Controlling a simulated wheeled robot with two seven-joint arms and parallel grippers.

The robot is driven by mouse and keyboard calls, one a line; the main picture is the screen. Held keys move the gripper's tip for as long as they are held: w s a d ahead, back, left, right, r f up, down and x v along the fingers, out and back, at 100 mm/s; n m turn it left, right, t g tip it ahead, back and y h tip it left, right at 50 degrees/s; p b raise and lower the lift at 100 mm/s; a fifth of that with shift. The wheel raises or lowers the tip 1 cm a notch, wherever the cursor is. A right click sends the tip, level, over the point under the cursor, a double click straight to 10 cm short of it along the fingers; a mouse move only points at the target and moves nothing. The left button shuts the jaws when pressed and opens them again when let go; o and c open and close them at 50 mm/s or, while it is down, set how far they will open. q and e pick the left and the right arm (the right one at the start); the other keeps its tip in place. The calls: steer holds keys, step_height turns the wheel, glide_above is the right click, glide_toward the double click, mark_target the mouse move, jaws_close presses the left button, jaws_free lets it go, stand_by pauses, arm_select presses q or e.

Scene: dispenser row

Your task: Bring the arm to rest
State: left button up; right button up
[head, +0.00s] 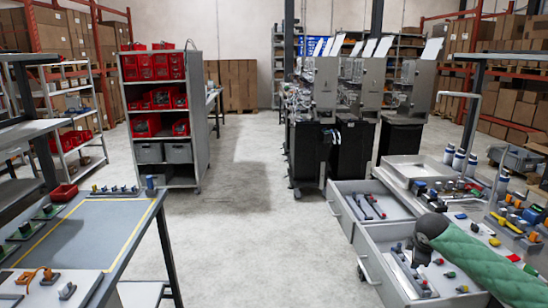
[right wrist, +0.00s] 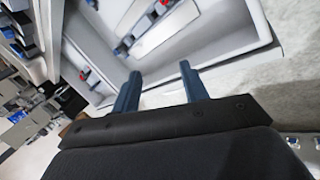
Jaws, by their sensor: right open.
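My right arm, in a green sleeve (head: 478,262), comes in from the lower right in the head view. Its dark wrist hangs over the lower open drawer (head: 362,256). In the right wrist view my right gripper (right wrist: 160,84) shows two blue fingers spread apart with nothing between them. Beyond the fingertips are the pale walls of an open drawer (right wrist: 205,52). The fingers look apart from the drawer, though the exact gap cannot be told. My left arm and gripper do not show in either view.
A second open drawer (head: 338,212) holds red and dark tools. The right bench carries a grey tray (head: 408,172) and many small parts. A left table (head: 82,232) has a yellow-lined mat. A shelf with red bins (head: 152,98) and dispensers (head: 322,90) stand behind. The middle floor is clear.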

steer(key=w+a+f+m+t, duration=0.2)
steer(key=a+f+m+t, duration=0.15)
steer(key=a+m, duration=0.4)
steer(key=s+a+f, duration=0.5)
steer(key=f, duration=0.2)
steer(key=s+a+f, duration=0.4)
steer(key=f, duration=0.4)
steer(key=s+a+f+m+g+y, duration=0.1)
steer(key=s+a+f, duration=0.3)
steer(key=s+f, duration=0.5)
steer(key=s+a+f+m+g+y, duration=0.1)
steer(key=s+a+f+g, duration=0.3)
steer(key=s+f, duration=0.5)
steer(key=s+a+f+m+g, duration=0.2)
steer(key=s+a+f, duration=0.3)
steer(key=s, duration=1.9)
step_height(320, 180, down, 5)
steer(key=shift+r+y, duration=0.15)
steer(key=shift+y, duration=0.25)
steer(key=shift+s+g, duration=0.15)
steer(key=shift+g, duration=0.1)
